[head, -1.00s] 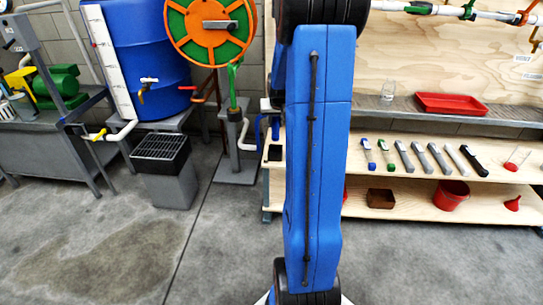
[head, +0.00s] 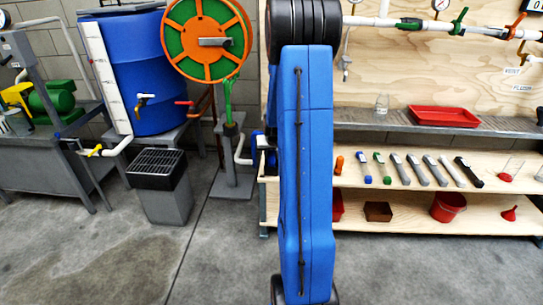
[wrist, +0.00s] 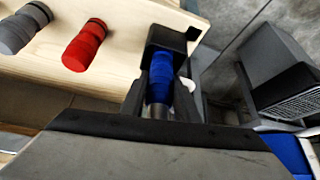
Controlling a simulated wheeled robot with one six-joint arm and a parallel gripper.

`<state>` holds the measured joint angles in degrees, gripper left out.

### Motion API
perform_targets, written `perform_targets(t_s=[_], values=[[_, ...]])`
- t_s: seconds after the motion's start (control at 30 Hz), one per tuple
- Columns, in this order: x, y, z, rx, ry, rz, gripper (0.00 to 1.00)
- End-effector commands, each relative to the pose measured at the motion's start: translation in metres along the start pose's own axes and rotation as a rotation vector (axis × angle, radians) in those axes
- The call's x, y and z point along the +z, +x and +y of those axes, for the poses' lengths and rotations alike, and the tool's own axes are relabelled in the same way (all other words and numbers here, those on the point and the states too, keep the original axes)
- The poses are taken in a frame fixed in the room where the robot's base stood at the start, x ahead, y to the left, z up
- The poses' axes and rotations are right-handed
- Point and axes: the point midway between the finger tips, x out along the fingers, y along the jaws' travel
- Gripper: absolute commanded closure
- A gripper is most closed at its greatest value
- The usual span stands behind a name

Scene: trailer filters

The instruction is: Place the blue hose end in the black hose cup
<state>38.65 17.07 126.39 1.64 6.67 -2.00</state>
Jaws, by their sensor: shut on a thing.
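The blue hose end (wrist: 160,76) is ribbed and sits between the two fingers of my gripper (wrist: 161,98) in the wrist view, with a grey metal part below it. My gripper is shut on it. The black hose cup (wrist: 166,37) is just beyond, beside the end of the wooden shelf. The blue hose end's far end meets or overlaps the cup in this view; how deep it sits inside, I cannot tell. In the head view, my blue arm hides my gripper.
A black-topped grey bin (head: 158,182) stands on the floor left of my arm. A hose reel (head: 206,40) and blue barrel (head: 128,70) stand behind. Floor space is open in front.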

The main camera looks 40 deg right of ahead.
Motion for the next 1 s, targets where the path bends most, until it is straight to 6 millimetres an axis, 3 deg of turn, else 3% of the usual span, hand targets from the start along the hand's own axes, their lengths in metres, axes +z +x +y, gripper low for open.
perform_targets(t_s=[0.17,0.2,0.27,0.67,1.0], values=[[0.002,0.002,0.0,0.0,0.0,-0.001,0.97],[0.002,0.003,0.0,0.0,0.0,-0.001,0.67],[0.002,0.003,0.0,0.0,0.0,-0.001,0.53],[-0.001,-0.002,0.0,0.0,0.001,0.001,0.53],[-0.001,-0.045,0.0,0.0,0.001,0.002,0.53]])
